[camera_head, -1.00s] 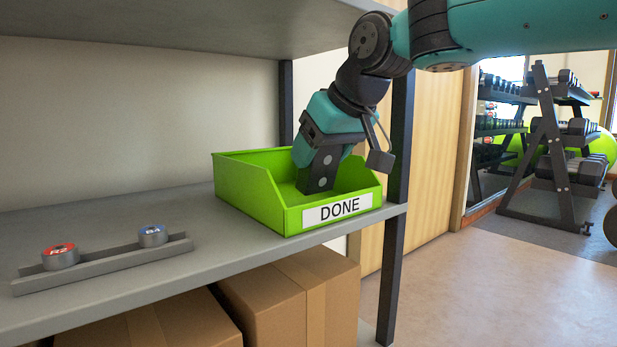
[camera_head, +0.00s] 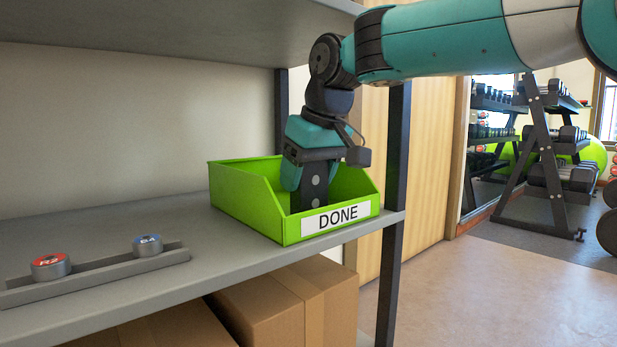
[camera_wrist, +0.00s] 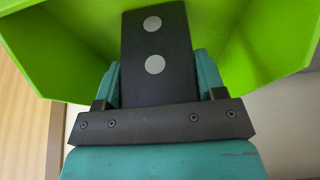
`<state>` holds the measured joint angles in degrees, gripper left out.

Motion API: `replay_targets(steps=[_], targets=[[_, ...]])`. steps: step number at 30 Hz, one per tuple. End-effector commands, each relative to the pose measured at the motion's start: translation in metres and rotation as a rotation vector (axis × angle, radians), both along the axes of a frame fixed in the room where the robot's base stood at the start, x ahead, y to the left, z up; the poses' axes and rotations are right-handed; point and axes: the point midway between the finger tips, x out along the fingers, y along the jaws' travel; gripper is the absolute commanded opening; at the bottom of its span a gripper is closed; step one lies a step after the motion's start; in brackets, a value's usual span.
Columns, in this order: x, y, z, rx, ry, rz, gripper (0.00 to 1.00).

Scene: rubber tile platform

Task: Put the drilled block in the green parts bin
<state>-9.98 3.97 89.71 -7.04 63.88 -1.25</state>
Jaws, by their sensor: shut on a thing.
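The drilled block (camera_head: 308,192) is dark with pale round spots on its face. My gripper (camera_head: 312,177) is shut on it, with a teal finger on each side. The block hangs upright inside the green parts bin (camera_head: 245,205), which has a DONE label on its front and stands at the shelf's right end. The block's lower end is hidden behind the bin's front wall, so I cannot tell if it touches the floor. In the wrist view the block (camera_wrist: 157,45) shows between the fingers of my gripper (camera_wrist: 158,75), with the green bin (camera_wrist: 262,45) around it.
A grey rail (camera_head: 110,273) on the shelf (camera_head: 160,225) at left carries a red-topped R2 disc (camera_head: 50,267) and a blue-topped disc (camera_head: 147,245). A dark shelf post (camera_head: 396,170) stands right of the bin. Another shelf board (camera_head: 180,30) is overhead. Cardboard boxes (camera_head: 320,300) are below.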

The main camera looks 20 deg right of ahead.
Motion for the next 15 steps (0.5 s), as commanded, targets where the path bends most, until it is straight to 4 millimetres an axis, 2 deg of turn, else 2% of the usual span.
replay_targets(steps=[6,7,10,15], targets=[[0.0,-0.0013,-0.002,0.0,-0.002,-0.002,0.29],[0.0,-0.0014,-0.0029,0.0,-0.001,-0.002,0.66],[0.0,-0.0017,-0.0023,0.0,-0.001,-0.002,0.89],[0.0001,-0.002,-0.0023,0.001,-0.001,-0.003,0.89]])
